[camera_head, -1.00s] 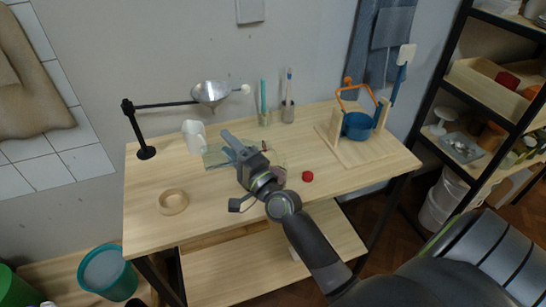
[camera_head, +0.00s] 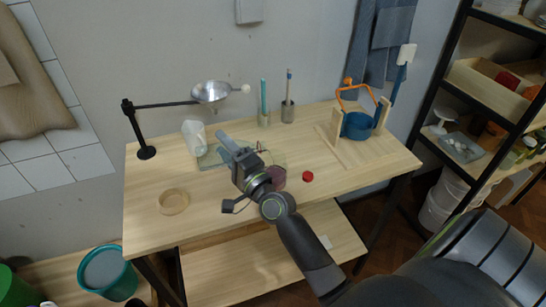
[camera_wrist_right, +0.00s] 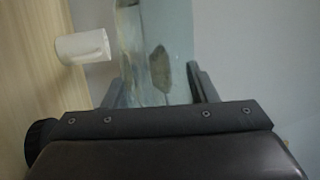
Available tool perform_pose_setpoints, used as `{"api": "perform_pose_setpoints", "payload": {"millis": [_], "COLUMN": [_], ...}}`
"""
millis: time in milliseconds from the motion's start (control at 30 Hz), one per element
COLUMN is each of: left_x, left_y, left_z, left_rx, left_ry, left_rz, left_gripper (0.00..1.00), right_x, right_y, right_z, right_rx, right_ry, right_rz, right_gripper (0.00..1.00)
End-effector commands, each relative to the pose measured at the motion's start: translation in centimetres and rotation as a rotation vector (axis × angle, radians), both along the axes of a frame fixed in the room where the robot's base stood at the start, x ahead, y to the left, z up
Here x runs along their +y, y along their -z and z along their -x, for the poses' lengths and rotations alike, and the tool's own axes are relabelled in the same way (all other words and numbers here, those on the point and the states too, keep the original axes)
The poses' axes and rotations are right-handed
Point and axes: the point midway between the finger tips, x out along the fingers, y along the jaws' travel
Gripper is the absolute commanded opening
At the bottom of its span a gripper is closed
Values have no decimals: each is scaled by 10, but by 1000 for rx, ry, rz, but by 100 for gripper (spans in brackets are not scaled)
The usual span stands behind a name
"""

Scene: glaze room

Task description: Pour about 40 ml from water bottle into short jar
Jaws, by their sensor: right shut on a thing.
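My right gripper (camera_head: 232,148) reaches in over the table, pointing up and left. It is shut on a clear, pale greenish vessel (camera_head: 212,156), which I take to be the water bottle; it also shows between the fingers in the right wrist view (camera_wrist_right: 155,50). My gripper hides part of it, and its mouth and water level are unclear. A white cup (camera_head: 192,134) stands just left of the bottle and shows in the wrist view (camera_wrist_right: 84,46). My left gripper is not in view.
A funnel (camera_head: 210,92) hangs on a black stand at the back left. A wooden ring (camera_head: 173,201) lies front left, a red cap (camera_head: 308,176) right of my wrist. A wooden rack (camera_head: 352,151) with a blue pot stands at right. The front of the table is clear.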

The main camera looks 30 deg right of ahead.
Motion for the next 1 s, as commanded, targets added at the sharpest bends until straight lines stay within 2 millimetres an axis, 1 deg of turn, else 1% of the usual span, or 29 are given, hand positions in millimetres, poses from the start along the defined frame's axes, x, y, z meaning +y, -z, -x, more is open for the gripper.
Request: {"api": "perform_pose_setpoints", "payload": {"millis": [867,933,967,1000], "left_x": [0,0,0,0], "left_y": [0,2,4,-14], "left_z": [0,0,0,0], "left_rx": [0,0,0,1], "left_ry": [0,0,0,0], "left_rz": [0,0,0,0], "left_gripper": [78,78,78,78], "right_x": [0,1,2,3], "right_y": [-3,4,11,-7], "right_z": [0,0,0,-1], "right_rx": [-6,6,20,22], "right_ry": [0,-1,-2,-2], "right_rz": [-19,29,87,103], "right_gripper": [24,24,24,24]}}
